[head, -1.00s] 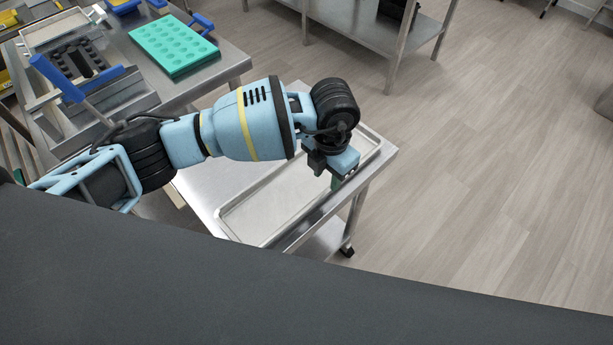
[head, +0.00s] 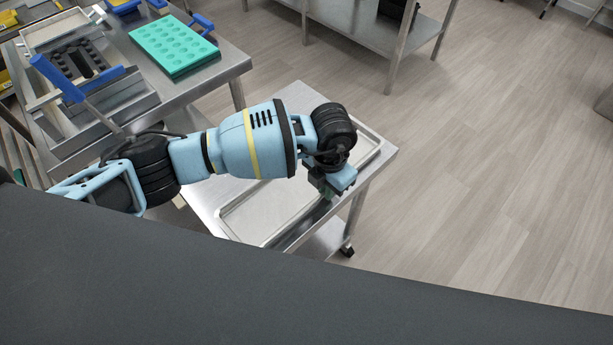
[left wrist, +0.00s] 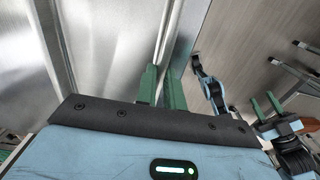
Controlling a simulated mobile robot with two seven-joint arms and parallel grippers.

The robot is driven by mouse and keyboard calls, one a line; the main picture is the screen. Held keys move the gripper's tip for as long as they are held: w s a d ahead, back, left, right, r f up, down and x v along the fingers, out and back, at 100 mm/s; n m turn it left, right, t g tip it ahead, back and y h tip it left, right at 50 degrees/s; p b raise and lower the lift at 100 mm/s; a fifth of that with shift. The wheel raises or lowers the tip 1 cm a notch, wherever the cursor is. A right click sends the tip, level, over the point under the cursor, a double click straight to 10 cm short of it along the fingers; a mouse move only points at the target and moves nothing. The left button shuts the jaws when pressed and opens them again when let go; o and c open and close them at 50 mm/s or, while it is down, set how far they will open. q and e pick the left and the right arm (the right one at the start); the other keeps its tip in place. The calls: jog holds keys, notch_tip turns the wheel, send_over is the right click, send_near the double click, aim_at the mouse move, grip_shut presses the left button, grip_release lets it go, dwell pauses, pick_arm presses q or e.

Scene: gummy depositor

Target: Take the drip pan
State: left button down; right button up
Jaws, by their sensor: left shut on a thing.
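The drip pan (head: 260,212) is a shallow, pale metal tray with a raised rim, lying on a metal cart. My left gripper (head: 327,194) is over the pan's near right side, shut on its rim; the arm hides part of the pan. In the left wrist view, the green fingers of my left gripper (left wrist: 161,88) stand on either side of the rim of the pan (left wrist: 110,45). My right gripper (left wrist: 265,106) also shows in the left wrist view, with its green fingers apart and empty; it is outside the head view.
The cart top (head: 205,196) shows around the pan. A metal table at upper left holds a green mould tray (head: 174,46) and blue-handled equipment (head: 62,80). A metal shelf unit (head: 360,30) stands at the back. The wooden floor at right is clear.

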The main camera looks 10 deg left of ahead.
pick_arm(q)
jog(key=shift+r, duration=0.15)
notch_tip(320, 180, up, 4)
jog(key=shift+w+f, duration=0.1)
jog(key=shift+f, duration=0.15)
jog(key=s+d, duration=0.3)
jog(key=s, duration=0.4)
jog(key=s+d+r, duration=0.1)
jog(key=s+d, duration=0.3)
jog(key=s, duration=0.3)
jog(key=shift+s+d+r, duration=0.15)
jog(key=shift+s, duration=0.05)
